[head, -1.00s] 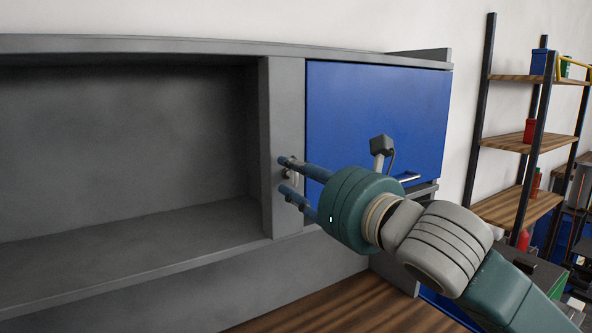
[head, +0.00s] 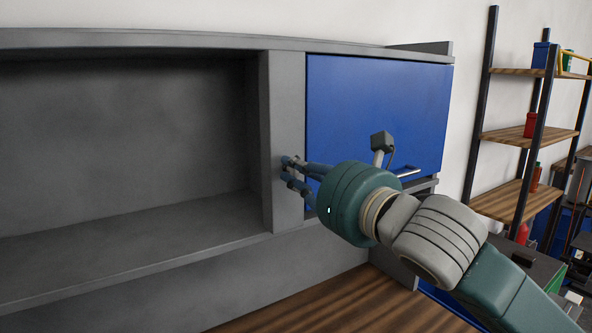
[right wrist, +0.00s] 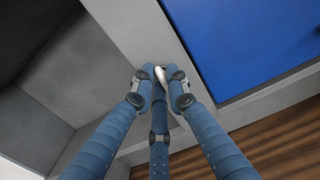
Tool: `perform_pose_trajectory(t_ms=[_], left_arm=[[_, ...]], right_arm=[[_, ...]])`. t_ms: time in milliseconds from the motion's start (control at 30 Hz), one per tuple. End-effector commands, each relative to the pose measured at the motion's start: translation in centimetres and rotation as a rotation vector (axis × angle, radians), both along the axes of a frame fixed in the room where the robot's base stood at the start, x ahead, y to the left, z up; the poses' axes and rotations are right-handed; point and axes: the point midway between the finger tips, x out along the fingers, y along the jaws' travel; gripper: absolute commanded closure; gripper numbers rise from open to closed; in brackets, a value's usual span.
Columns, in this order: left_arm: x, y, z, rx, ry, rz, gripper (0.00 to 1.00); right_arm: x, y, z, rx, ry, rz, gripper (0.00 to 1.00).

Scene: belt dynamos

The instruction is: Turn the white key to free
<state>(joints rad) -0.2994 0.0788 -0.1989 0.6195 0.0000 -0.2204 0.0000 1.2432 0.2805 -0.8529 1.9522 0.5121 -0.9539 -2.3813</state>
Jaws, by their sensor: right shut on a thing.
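The white key (right wrist: 160,74) is on the grey post (head: 288,95) to the left of the blue door (head: 380,105). In the right wrist view its white tip shows between my right gripper's fingertips (right wrist: 158,82). My right gripper (head: 289,171) is shut on the key, with its fingers close against the post. In the head view the fingers hide the key. Which way the key is turned cannot be told. My left gripper is not in view.
An open grey shelf compartment (head: 140,235) lies left of the post. The blue door has a metal handle (head: 408,172) at its lower right. A wooden worktop (head: 340,306) runs below. A shelving rack (head: 528,135) stands at the right.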

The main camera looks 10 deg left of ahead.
Motion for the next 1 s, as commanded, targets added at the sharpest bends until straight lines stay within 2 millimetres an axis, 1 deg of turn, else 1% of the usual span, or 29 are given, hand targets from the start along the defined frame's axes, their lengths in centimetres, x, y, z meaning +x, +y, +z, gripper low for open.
perform_pose_trajectory(t_ms=[267, 1000], left_arm=[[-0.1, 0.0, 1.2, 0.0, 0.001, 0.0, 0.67], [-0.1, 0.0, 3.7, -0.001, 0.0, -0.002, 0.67]], right_arm=[[0.1, -0.1, 0.4, 0.145, 0.145, -0.001, 1.0], [0.4, -0.4, 0.3, 0.641, 0.644, -0.002, 1.0]])
